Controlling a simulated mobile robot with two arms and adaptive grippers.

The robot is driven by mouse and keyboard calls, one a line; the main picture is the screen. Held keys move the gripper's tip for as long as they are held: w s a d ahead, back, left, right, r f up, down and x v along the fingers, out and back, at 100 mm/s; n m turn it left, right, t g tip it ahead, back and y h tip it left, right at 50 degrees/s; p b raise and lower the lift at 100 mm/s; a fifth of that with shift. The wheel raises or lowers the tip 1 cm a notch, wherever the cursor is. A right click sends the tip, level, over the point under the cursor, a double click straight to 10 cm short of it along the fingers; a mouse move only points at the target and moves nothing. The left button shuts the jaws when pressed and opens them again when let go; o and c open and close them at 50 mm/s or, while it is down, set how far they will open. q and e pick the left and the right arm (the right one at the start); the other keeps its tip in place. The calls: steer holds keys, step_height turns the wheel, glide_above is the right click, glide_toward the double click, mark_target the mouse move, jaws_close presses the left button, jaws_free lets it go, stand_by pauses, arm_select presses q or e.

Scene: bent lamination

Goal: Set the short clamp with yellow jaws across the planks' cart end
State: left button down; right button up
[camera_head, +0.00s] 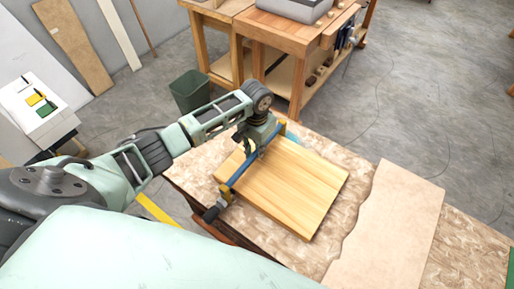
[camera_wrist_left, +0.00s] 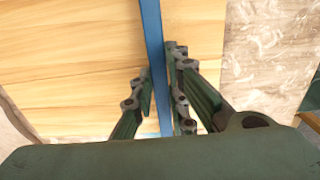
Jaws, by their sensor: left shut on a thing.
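The short clamp (camera_head: 239,172) has a blue bar, yellow jaws and a dark handle at its near end. It lies across the left end of the light wooden planks (camera_head: 293,191), over their top face. Its blue bar (camera_wrist_left: 152,45) runs between my fingers in the left wrist view, with the planks (camera_wrist_left: 75,55) beneath. My left gripper (camera_head: 252,150) is shut on the bar from above; it also shows in the left wrist view (camera_wrist_left: 160,95). Whether the jaws touch the plank edges cannot be told. My right gripper is not in view.
The planks lie on a speckled board worktop (camera_head: 340,157). A pale brown sheet (camera_head: 392,225) lies at its right. A green bin (camera_head: 190,91) and a wooden workbench (camera_head: 290,30) stand behind. A yellow strip (camera_head: 156,208) shows below my left arm.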

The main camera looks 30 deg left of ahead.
arm_select(q)
steer(key=shift+f, duration=0.2)
stand_by(1.1)
steer(key=c, duration=1.6)
jaws_free()
steer(key=shift+c, duration=0.2)
steer(key=shift+s, duration=0.1)
step_height(320, 180, up, 12)
steer(key=shift+p, duration=0.3)
step_height(320, 180, up, 6)
steer(key=p, duration=0.2)
